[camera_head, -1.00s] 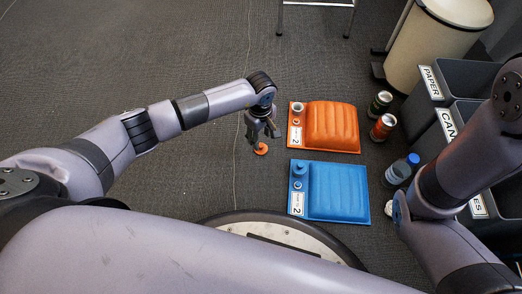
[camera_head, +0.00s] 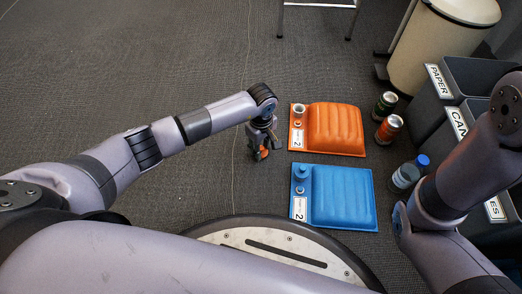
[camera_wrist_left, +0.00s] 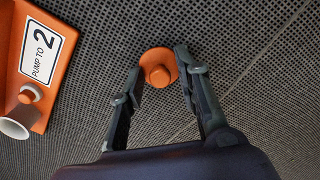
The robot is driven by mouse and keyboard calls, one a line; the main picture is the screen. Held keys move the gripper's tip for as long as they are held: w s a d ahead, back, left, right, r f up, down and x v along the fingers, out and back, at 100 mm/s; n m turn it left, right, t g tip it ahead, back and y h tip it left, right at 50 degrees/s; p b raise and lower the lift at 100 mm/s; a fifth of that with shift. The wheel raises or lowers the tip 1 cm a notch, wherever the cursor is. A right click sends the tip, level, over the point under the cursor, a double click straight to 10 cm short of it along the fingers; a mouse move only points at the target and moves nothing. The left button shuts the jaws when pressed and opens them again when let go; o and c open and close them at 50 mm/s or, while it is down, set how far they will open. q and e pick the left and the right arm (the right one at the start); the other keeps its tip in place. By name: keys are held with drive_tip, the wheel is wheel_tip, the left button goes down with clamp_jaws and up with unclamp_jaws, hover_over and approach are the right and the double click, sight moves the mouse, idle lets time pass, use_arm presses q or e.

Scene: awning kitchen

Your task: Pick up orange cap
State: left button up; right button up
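The orange cap (camera_wrist_left: 158,67) lies on the dark floor in the left wrist view, a round disc with a raised knob. My left gripper (camera_wrist_left: 162,72) is open, with one finger on each side of the cap; I cannot tell whether either finger touches it. In the head view the cap (camera_head: 264,153) shows partly behind the fingers of my left gripper (camera_head: 260,152). My right arm comes in from the right in the head view, and its gripper is out of view.
An orange pump pad (camera_head: 335,130) labelled 2 lies right of my left gripper, with a blue pump pad (camera_head: 343,198) nearer me. Left floor is clear.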

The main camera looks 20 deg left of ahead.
use_arm(q)
drive_tip(key=c, duration=0.5)
